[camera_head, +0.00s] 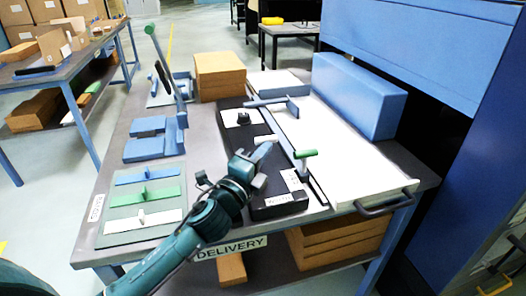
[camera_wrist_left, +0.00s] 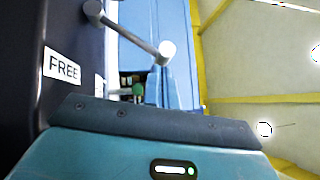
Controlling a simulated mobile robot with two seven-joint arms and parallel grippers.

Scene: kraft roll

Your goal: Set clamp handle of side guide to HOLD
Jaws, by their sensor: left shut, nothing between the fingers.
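My left gripper (camera_head: 262,154) is over the black box (camera_head: 262,208) on the table, shut and empty. A green-topped handle (camera_head: 306,154) stands just right of it, beside the white sheet; a gap shows between them in the head view. In the left wrist view, a grey lever (camera_wrist_left: 130,30) with a pale round tip slants from a dark pivot at upper left. A white label reading FREE (camera_wrist_left: 62,66) is on the dark face beside it. I cannot tell whether this lever is the green-topped handle. No HOLD label is legible. My right gripper is not in view.
A white sheet (camera_head: 345,165) and a blue block (camera_head: 360,92) lie right of the box. A blue bar (camera_head: 272,101) crosses behind. At left are a green panel with three strips (camera_head: 112,222), blue fixtures (camera_head: 150,140) and a tall green-tipped lever (camera_head: 151,32). Cardboard (camera_head: 220,75) is stacked behind.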

